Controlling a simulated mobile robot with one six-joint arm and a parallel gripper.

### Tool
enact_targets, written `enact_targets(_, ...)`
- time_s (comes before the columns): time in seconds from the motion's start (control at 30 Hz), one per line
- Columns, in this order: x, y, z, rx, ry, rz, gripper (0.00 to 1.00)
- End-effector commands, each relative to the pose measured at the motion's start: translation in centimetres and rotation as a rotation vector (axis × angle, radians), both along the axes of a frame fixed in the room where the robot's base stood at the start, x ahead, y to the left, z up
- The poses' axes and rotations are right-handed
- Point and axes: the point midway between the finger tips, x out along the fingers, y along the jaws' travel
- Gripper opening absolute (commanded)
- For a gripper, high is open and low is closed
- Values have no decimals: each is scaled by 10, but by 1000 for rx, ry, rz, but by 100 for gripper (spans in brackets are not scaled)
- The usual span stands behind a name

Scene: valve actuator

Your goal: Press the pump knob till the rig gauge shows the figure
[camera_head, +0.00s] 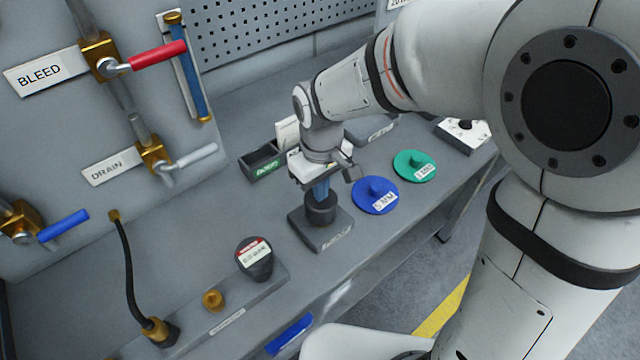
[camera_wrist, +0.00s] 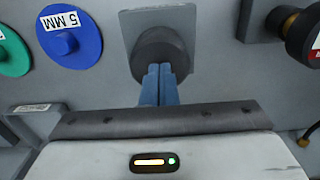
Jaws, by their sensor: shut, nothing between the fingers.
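My gripper (camera_head: 321,192) is shut and empty, with its blue fingers pointing down at a dark round knob (camera_head: 320,211) on a square grey block. In the wrist view the fingertips (camera_wrist: 160,69) overlap the front of the knob (camera_wrist: 157,47); I cannot tell whether they touch it. The block's label is too small to read, so I cannot confirm this is the pump knob. A black round unit (camera_head: 256,265) with a red and white face, possibly the gauge, stands left of the block; its figure is unreadable. It shows partly in the wrist view (camera_wrist: 306,35).
A blue disc (camera_head: 370,192) marked 5 MM and a green disc (camera_head: 410,160) lie right of the block. A brass knob (camera_head: 212,299) and a hose (camera_head: 128,265) are front left. The BLEED red lever (camera_head: 157,54) and DRAIN lever (camera_head: 195,155) stick out from the panel.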

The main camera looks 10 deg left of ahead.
Motion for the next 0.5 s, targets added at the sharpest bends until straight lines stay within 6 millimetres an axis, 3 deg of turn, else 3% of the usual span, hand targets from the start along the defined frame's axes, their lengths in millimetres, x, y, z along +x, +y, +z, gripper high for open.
enact_targets(0.2,-1,-1,-9,-2,3,0,0)
enact_targets(0.5,-1,-1,2,-2,3,0,0)
